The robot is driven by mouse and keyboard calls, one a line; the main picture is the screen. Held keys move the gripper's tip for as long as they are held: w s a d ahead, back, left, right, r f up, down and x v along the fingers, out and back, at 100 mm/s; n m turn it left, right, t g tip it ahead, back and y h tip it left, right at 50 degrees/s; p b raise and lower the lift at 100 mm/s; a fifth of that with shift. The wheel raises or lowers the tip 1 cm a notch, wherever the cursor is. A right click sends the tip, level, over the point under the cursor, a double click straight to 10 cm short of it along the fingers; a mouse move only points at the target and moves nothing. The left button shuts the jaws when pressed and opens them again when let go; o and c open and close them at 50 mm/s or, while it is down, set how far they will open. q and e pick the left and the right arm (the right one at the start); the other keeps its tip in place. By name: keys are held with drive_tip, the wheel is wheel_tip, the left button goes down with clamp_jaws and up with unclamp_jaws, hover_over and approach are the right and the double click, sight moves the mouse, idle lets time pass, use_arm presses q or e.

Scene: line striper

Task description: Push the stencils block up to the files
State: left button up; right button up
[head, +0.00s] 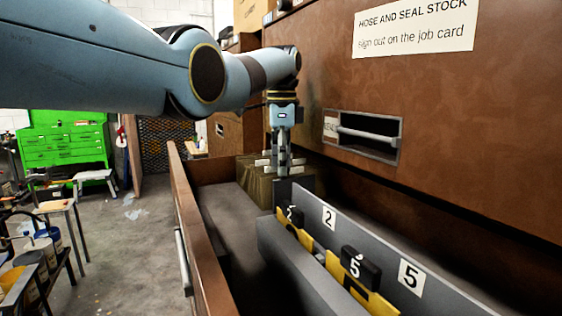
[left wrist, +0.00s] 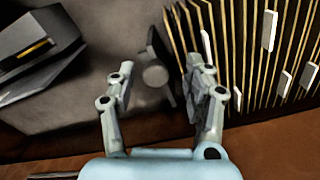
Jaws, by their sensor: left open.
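The stencils block (head: 283,259) is a long grey holder with yellow and black stencils and number cards 2 and 5, inside the open drawer. Its dark grey end shows at left in the left wrist view (left wrist: 22,38). The files (head: 253,180) are a row of tan folders with white tabs at the drawer's far end; they also show at right in the left wrist view (left wrist: 245,55). A bare gap lies between block and files. My left gripper (head: 284,172) points down, open, beside the files. A dark piece with a grey disc (left wrist: 155,76) shows beyond its fingers. My right gripper is out of view.
The drawer's brown side wall (head: 196,240) runs along the left, with bare floor (head: 225,215) inside. The brown cabinet front (head: 430,120) with a handle (head: 365,137) rises close on the right. A green tool chest (head: 65,145) stands far left.

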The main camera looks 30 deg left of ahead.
use_arm(q)
wheel_tip(320, 180, up, 12)
drive_tip(key=shift+a, duration=0.15)
drive_tip(key=shift+s+f, duration=0.1)
drive_tip(key=shift+f, duration=0.1)
idle(0.5)
